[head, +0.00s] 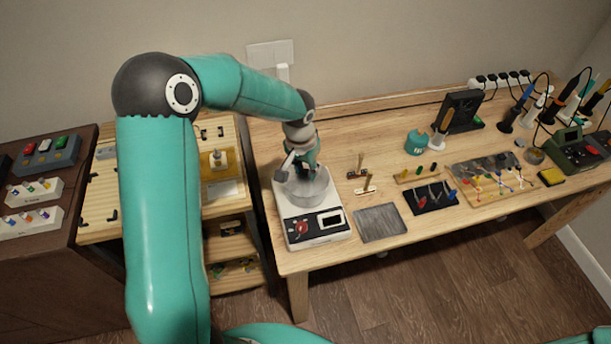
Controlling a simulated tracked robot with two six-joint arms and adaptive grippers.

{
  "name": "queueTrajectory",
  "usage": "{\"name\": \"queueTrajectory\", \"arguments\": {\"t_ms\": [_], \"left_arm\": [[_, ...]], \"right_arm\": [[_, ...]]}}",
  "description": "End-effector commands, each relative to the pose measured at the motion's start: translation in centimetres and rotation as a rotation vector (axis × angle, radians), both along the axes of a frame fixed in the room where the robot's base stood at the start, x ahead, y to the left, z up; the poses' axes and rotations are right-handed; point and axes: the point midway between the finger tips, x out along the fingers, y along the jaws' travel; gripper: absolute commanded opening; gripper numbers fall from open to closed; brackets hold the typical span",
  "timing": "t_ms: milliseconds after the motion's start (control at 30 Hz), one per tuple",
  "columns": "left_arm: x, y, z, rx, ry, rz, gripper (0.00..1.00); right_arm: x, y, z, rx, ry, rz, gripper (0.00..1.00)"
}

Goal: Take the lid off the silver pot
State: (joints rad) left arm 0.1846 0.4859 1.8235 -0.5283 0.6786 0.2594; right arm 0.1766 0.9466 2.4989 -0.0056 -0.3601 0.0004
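The silver pot (316,193) stands on a white hot plate (319,238) at the left end of the wooden workbench. My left arm reaches over from the left, and my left gripper (298,170) points down at the top of the pot. The gripper and wrist cover the back part of the pot's top. I cannot make out the lid clearly, nor whether the fingers touch it. The fingers are too small and overlapped to tell whether they are open or shut. My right gripper is out of view.
A grey metal plate (380,222) and a dark tool mat (430,197) lie right of the hot plate. A teal jar (417,142) and soldering gear stand farther right. A wooden cart (103,205) is left of the bench. The bench's front edge between is clear.

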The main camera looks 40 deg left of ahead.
Motion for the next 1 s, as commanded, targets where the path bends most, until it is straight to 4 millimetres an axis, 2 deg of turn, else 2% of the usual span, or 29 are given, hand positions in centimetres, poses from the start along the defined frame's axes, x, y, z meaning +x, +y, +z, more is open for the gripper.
{"name": "queueTrajectory", "arguments": {"t_ms": [33,133,467,667,867,1000], "left_arm": [[0.0,0.0,0.0,0.000,0.000,0.000,0.16],[0.0,0.0,0.0,0.000,0.000,0.000,0.00],[0.0,0.0,0.1,0.000,-0.001,-0.001,0.00],[0.1,0.0,0.9,0.000,-0.002,-0.001,0.00],[0.2,-0.1,3.6,0.000,-0.006,0.000,0.00],[0.2,-0.1,6.8,0.001,-0.008,0.000,0.00]], "right_arm": [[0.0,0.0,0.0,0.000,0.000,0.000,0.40],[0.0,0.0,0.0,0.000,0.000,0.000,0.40],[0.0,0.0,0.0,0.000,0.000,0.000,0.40],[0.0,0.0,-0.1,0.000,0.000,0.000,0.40],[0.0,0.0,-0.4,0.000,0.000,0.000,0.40],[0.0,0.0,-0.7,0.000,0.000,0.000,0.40]]}}
